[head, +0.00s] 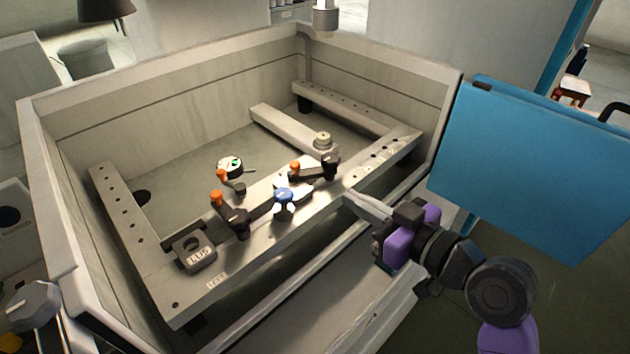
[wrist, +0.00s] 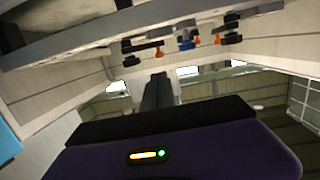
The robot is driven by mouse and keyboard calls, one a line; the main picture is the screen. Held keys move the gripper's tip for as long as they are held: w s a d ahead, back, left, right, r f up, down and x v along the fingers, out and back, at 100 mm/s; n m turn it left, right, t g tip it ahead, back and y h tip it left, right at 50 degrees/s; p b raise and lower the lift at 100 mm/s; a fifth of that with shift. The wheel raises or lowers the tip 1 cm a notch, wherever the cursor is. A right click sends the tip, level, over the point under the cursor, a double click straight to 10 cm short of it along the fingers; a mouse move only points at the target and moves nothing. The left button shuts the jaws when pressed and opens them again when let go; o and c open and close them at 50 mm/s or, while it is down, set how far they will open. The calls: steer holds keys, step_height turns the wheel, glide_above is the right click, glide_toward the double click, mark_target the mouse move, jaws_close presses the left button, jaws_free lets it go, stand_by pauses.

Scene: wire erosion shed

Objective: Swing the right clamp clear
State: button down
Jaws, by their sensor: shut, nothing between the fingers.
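The right clamp (head: 328,167) is a black post with a short dark arm and an orange knob (head: 295,167), on the right part of the grey beam. Its arm reaches left toward the blue-knobbed piece (head: 283,195). My gripper (head: 350,199) is shut and empty, its fingers pointing left over the beam's near edge, to the right of and nearer than the clamp, apart from it. In the wrist view my gripper (wrist: 158,80) points toward a row of black clamps with orange knobs; which is the right clamp I cannot tell there.
A round dial (head: 230,165) lies behind. High tank walls (head: 190,85) surround the beams. A blue panel (head: 545,165) stands right.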

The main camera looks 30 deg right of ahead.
mark_target(298, 167)
steer(key=p+x, duration=0.3)
steer(key=x, duration=1.1)
